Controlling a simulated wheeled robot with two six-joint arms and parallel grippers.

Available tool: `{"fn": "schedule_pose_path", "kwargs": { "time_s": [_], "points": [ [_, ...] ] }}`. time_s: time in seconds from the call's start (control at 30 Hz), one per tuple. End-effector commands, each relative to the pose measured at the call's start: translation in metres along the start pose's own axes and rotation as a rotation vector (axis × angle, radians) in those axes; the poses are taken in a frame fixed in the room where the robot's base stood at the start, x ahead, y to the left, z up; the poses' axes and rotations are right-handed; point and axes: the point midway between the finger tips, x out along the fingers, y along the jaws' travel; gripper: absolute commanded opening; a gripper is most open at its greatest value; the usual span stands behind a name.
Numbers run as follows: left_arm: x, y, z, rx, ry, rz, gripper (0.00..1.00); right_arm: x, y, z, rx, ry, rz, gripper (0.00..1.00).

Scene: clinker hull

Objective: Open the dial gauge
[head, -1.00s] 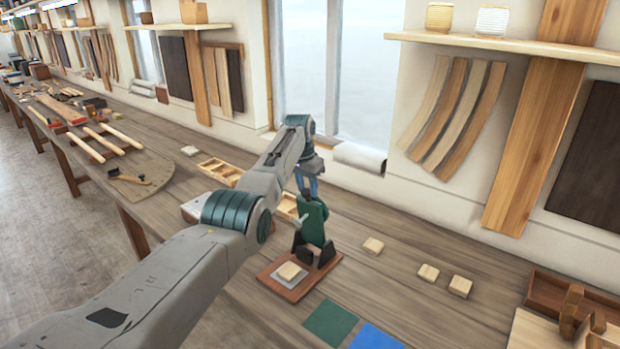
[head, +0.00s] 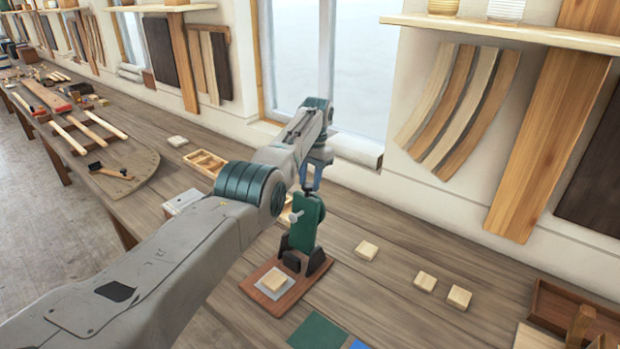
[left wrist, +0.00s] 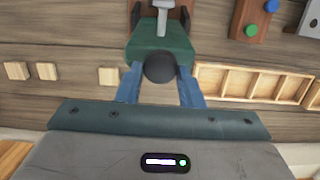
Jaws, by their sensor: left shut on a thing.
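The dial gauge (head: 303,226) stands on the bench, its green body rising from a reddish-brown base (head: 290,300). A grey lever-like part (head: 295,216) sticks out of the body. A small wooden block (head: 274,281) lies on a pale plate on the base. My left gripper (head: 308,182) comes down from above and is shut on the round black knob at the gauge's top. In the left wrist view, the knob (left wrist: 160,68) sits between the blue fingers, with the green body (left wrist: 160,45) beyond it. My right gripper is not in view.
Several loose wooden blocks (head: 366,250) lie right of the gauge. A green square (head: 316,333) lies in front. A compartment tray (head: 205,162) stands behind my left arm. A wooden box (head: 575,312) is at the right edge. The wall and window close off the back.

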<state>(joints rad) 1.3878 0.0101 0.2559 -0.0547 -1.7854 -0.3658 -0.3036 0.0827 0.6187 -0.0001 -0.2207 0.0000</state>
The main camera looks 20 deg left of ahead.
Motion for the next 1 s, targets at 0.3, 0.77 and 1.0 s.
{"fn": "schedule_pose_path", "kwargs": {
  "time_s": [0.3, 0.77, 1.0],
  "points": [
    [0.005, 0.001, 0.002, 0.001, -0.011, 0.004, 0.55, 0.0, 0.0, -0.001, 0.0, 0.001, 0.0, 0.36],
    [-0.03, -0.002, 0.005, -0.003, -0.004, 0.002, 0.55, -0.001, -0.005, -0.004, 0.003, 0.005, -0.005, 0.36],
    [-0.076, -0.005, 0.014, -0.008, -0.006, 0.004, 0.55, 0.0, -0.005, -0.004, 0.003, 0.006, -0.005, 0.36]
  ]
}}
